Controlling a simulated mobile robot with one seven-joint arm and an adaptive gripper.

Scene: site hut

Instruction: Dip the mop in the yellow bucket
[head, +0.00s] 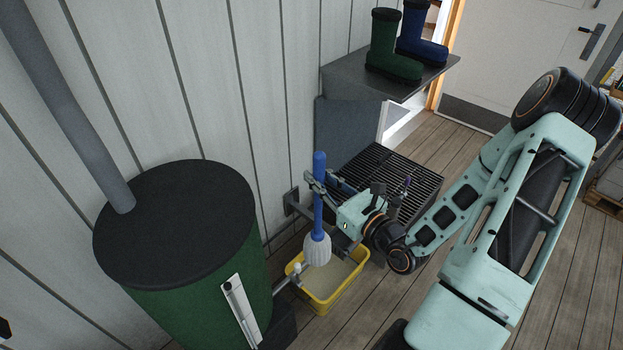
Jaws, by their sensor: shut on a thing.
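The mop has a blue handle (319,205) and a white-grey head (317,250). My gripper (316,182) is shut on the blue handle and holds the mop upright with its head down. The yellow bucket (329,302) stands on the floor below, with a pale content inside. The mop head overlaps the bucket's back left part in the head view. It looks to be above or at the rim; I cannot tell whether it touches the content. The bucket's left rim is partly hidden by a tap.
A green barrel (205,310) with a black lid (175,225) and a grey pipe stands left of the bucket. A dark grated stand (400,175) is behind my gripper. Boots (392,48) stand on a shelf (350,76). The plank floor (400,315) is clear at the front right of the bucket.

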